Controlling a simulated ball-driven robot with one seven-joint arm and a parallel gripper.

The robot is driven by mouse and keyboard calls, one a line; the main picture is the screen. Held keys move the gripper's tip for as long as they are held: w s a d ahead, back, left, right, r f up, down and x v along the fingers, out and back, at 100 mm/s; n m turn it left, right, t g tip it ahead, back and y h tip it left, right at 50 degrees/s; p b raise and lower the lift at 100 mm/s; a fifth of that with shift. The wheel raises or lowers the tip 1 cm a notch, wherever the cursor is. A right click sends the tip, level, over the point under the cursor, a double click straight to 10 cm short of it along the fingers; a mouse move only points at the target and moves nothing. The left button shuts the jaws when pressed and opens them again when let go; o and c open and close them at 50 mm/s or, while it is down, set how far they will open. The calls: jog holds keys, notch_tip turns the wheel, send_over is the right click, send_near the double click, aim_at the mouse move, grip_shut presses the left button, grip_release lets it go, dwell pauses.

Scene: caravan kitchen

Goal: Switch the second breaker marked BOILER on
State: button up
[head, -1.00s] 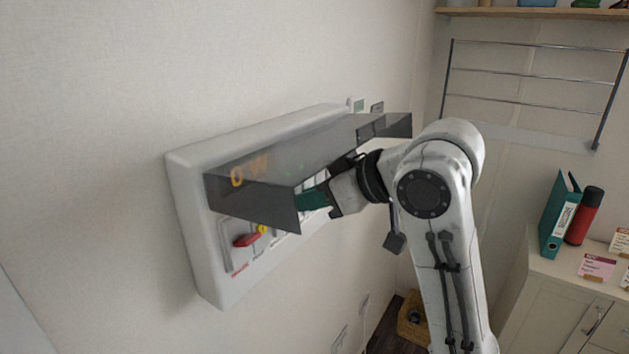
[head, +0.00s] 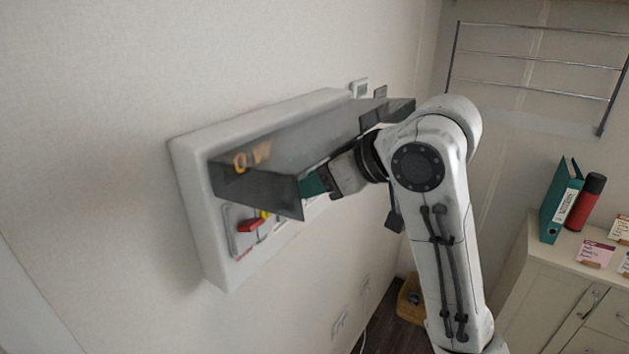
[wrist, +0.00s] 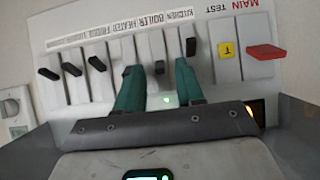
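The white breaker box (head: 190,170) hangs on the wall with its dark tinted cover (head: 285,165) raised. In the wrist view the panel appears upside down, with a row of black levers below the printed labels. The lever (wrist: 159,67) by the BOILER label (wrist: 151,20) sits between my two green fingers. My gripper (wrist: 158,68) is open around it; I cannot tell whether either finger touches it. A green light (wrist: 167,99) glows near the same column. In the head view my gripper (head: 313,184) reaches under the cover, which hides most levers.
The KITCHEN lever (wrist: 191,47) is close beside one finger. A yellow test button (wrist: 226,49) and the red main switch (wrist: 266,52) lie farther right. A small wall controller (wrist: 10,107) is at the left. A binder (head: 561,200) and cabinet (head: 545,270) stand right.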

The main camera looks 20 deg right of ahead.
jog(key=shift+f, duration=0.1)
dwell(0.3)
jog(key=s+d+f+t+y+b, duration=0.65)
jog(key=s+f+t+b, duration=0.25)
jog(key=b, duration=1.6)
notch_tip(320, 180, down, 19)
jog(key=w+m+g+h+p, duration=0.2)
jog(key=m+g+h+p, duration=0.2)
jog(key=m+h+p, duration=0.2)
jog(key=shift+d+h+p, duration=0.35)
jog(key=shift+h+p, duration=0.4)
jog(key=shift+p, duration=0.15)
jog(key=shift+f, duration=0.1)
